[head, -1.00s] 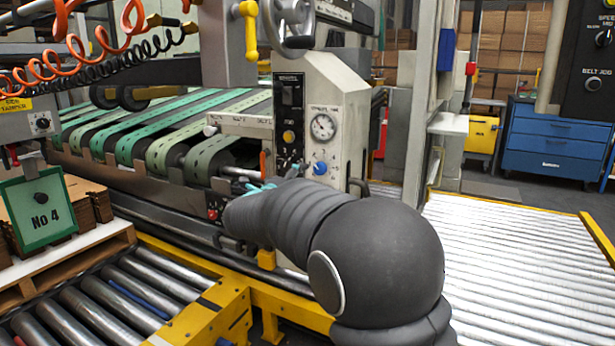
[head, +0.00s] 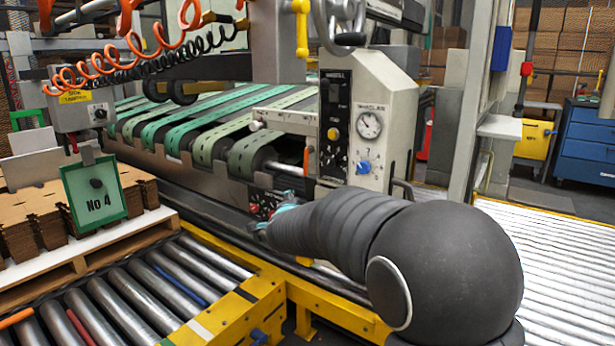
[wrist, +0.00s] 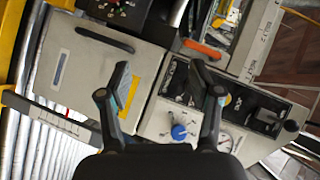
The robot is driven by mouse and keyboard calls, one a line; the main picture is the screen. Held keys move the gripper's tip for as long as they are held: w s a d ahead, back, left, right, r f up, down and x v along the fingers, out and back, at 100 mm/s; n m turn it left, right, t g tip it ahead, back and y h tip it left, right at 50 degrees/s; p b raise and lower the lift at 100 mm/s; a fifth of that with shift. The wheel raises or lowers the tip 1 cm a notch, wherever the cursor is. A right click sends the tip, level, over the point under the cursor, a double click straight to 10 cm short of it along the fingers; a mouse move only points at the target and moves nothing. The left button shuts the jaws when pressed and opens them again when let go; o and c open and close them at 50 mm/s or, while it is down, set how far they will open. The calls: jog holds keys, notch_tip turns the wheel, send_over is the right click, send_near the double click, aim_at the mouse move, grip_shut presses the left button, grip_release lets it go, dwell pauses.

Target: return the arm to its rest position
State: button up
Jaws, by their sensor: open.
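My gripper (wrist: 163,90) is open and empty in the wrist view, its two dark fingers spread in front of the machine's control panel. In the head view my gripper (head: 262,226) is a small teal and dark shape at the end of my dark arm, partly hidden by the wrist. The arm reaches forward from the lower right toward the machine's control housing (head: 385,85). Whether the fingers touch the panel cannot be told.
The panel has a blue knob (head: 363,167) and a round gauge (head: 369,125). Green belts (head: 190,130) run behind. A roller conveyor (head: 130,300) with yellow frame lies front left, beside a pallet of cardboard (head: 30,220) and a No 4 sign (head: 95,200). A white roller bed (head: 545,250) lies right.

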jog(key=s+d+f+n+g+y, duration=0.15)
jog(key=s+f+n+g, duration=0.35)
jog(key=s, duration=0.6)
jog(key=s+f+n+g+y, duration=0.2)
jog(key=s+n+g+y, duration=0.1)
jog(key=s+n, duration=0.65)
jog(key=s+d+h, duration=0.2)
jog(key=s+d, duration=0.6)
jog(key=s, duration=0.4)
jog(key=s+d+g+h, duration=0.1)
jog(key=s+d+h, duration=0.1)
jog(key=s+d, duration=0.7)
jog(key=shift+s+r+g, duration=0.3)
jog(key=shift+s, duration=1.45)
